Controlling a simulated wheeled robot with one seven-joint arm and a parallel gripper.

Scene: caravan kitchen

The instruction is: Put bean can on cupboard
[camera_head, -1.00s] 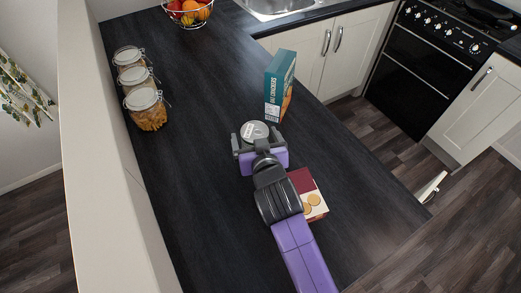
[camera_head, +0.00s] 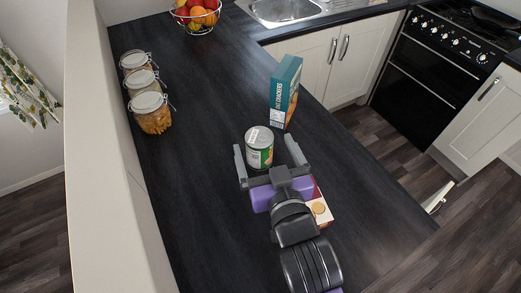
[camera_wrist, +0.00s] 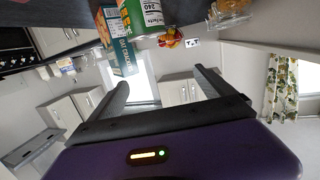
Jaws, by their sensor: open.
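The bean can (camera_head: 259,148) stands upright on the dark worktop, with a silver lid and a green and white label. It also shows at the top of the wrist view (camera_wrist: 142,16). My gripper (camera_head: 266,152) is open, its two grey fingers spread wide and pointing toward the can. The can is just ahead of the palm, between or slightly beyond the fingertips; I cannot tell whether a finger touches it. The cupboard is not clearly identifiable; white cupboard doors (camera_head: 312,62) show below the sink counter.
A teal cracker box (camera_head: 284,92) stands close behind the can to the right. A red and cream box (camera_head: 320,207) is partly hidden by my arm. Several glass jars (camera_head: 151,110) line the left edge. A fruit basket (camera_head: 197,14) is at the back. The worktop's left middle is clear.

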